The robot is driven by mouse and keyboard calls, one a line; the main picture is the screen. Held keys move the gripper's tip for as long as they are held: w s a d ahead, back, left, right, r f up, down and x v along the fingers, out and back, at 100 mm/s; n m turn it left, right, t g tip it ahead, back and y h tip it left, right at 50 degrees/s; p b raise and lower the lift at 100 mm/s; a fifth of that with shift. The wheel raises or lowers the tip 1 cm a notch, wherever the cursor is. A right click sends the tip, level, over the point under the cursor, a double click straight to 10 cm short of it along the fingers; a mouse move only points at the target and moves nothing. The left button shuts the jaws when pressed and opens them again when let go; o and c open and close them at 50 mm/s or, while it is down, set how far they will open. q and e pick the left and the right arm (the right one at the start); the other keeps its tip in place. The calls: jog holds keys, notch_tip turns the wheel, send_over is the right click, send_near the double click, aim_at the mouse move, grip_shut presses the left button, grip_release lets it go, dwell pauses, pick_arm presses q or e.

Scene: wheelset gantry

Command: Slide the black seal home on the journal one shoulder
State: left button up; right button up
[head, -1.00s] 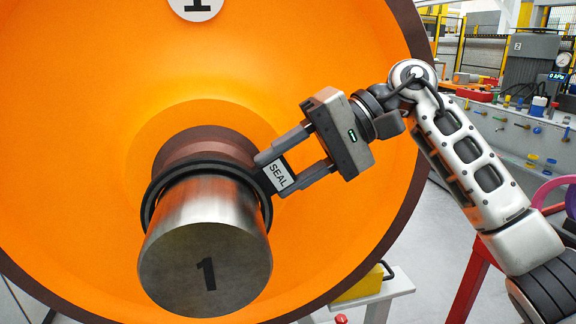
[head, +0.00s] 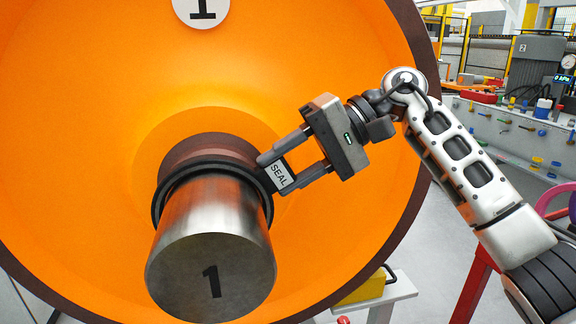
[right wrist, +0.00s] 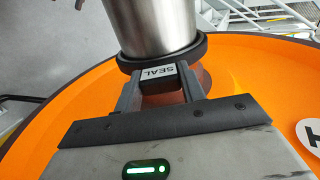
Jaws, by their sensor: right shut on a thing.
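The steel journal marked 1 (head: 212,245) sticks out from the orange wheel (head: 80,120). The black seal (head: 160,200) is a ring around the journal, near its inner end, close to the dark brown shoulder (head: 205,148). Whether the seal touches the shoulder is hard to tell. My right gripper (head: 279,177) is shut on the seal's tab, labelled SEAL, at the ring's right side. In the right wrist view the seal (right wrist: 200,48) encircles the journal (right wrist: 155,25), with the tab between the fingers (right wrist: 158,85). My left gripper is not in view.
A yellow block (head: 358,291) on a light stand is below the wheel's right rim. A workbench (head: 520,140) with scattered small parts and a gauge stands at the right. Red stand legs (head: 475,285) are at lower right.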

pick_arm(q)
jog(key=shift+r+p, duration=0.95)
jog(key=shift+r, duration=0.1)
pick_arm(e)
jog(key=shift+w+a+r, duration=0.1)
jog(key=shift+w+a, duration=0.15)
jog(key=shift+w, duration=0.5)
jog(key=shift+w+a, duration=0.25)
jog(key=shift+w, duration=0.5)
jog(key=o, duration=1.1)
jog(key=shift+o, duration=0.2)
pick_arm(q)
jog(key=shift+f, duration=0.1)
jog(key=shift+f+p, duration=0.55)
pick_arm(e)
jog(key=v, duration=1.6)
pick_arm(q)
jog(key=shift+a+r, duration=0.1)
